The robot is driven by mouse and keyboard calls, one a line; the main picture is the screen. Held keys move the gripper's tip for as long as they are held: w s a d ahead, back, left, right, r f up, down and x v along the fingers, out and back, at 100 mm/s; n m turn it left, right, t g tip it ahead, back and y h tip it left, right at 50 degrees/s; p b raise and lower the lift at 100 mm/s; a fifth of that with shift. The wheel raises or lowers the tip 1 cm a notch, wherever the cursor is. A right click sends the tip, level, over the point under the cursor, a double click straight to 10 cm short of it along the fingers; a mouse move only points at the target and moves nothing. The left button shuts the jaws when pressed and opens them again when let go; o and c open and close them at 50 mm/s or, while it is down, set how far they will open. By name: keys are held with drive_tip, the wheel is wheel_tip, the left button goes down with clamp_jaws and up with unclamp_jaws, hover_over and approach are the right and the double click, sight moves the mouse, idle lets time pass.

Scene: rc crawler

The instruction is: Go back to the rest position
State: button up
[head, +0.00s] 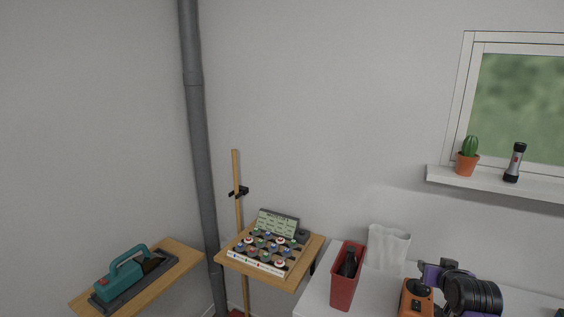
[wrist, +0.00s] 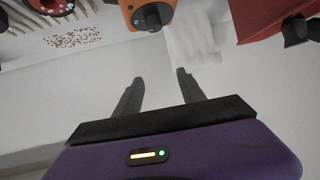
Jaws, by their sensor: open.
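My gripper (wrist: 160,78) shows in the wrist view with its two dark fingers apart and nothing between them. Its purple body fills the bottom of that view. The fingers point toward a pale surface, with an orange box with a dark knob (wrist: 148,14) beyond the tips. In the head view, purple and black parts of my arm (head: 470,292) show at the lower right, above the white table. The fingers cannot be made out there.
A red bin (head: 346,278) holding a dark object, a white paper bag (head: 389,246) and the orange box (head: 414,301) stand close by on the white table (head: 312,297). A wooden shelf (head: 313,257) bears a device with several knobs. A windowsill (head: 500,187) holds a cactus and a flashlight.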

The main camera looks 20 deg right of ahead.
drive_tip(key=s+a+f+n+t+b, duration=0.1)
drive_tip(key=s+a+t, duration=0.1)
drive_tip(key=s+a, duration=0.5)
drive_tip(key=s+a+f+n+t+y+b, duration=0.1)
drive_tip(key=s+a+t, duration=0.1)
drive_tip(key=a, duration=0.9)
drive_tip(key=s+a+f+n+t+b, duration=0.1)
drive_tip(key=s+a+t, duration=0.3)
drive_tip(key=a, duration=0.5)
drive_tip(key=s+a+n+g+y+b, duration=0.1)
drive_tip(key=s+a+y, duration=0.1)
drive_tip(key=s+a, duration=0.3)
drive_tip(key=s+a+f+n+g+y+b, duration=0.1)
drive_tip(key=s+a, duration=0.4)
drive_tip(key=s, duration=0.7)
drive_tip(key=s+a+n+y+b, duration=0.1)
drive_tip(key=s+a+n+y, duration=0.2)
drive_tip(key=s+a, duration=0.2)
drive_tip(key=s, duration=0.3)
drive_tip(key=shift+s+a+f+g+y, duration=0.2)
drive_tip(key=shift+s+a+g+y, duration=0.1)
drive_tip(key=shift+a+g, duration=0.1)
